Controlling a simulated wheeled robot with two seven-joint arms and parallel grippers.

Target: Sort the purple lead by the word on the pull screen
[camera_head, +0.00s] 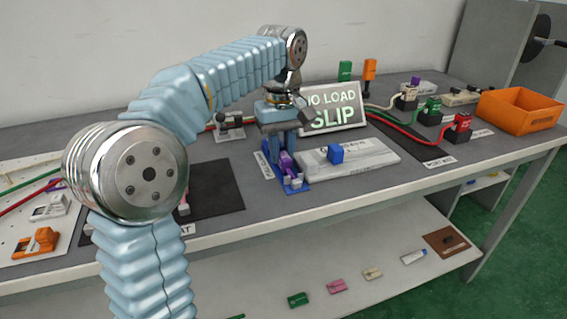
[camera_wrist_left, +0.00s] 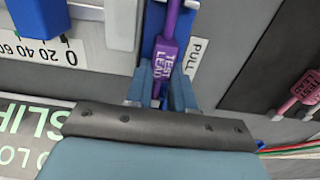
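The purple lead (camera_head: 288,166) lies in the blue holder (camera_head: 293,186) of the pull fixture; its "TEST LEAD" body (camera_wrist_left: 166,58) shows in the left wrist view by the "PULL" label. My left gripper (camera_head: 285,146) points down over it, one finger on each side; the same fingers (camera_wrist_left: 161,92) flank the lead in the wrist view. Whether they press on it is unclear. The screen (camera_head: 333,108) behind reads "SLIP" in large letters under "NO LOAD", its left edge hidden by my gripper. My right gripper is not in view.
A white fixture body with a blue block (camera_head: 336,153) is right of the holder. A dark mat (camera_head: 215,188) lies left. Farther right are red (camera_head: 461,125) and green (camera_head: 431,110) plugs and an orange bin (camera_head: 519,111). Several small items lie on the lower shelf (camera_head: 340,255).

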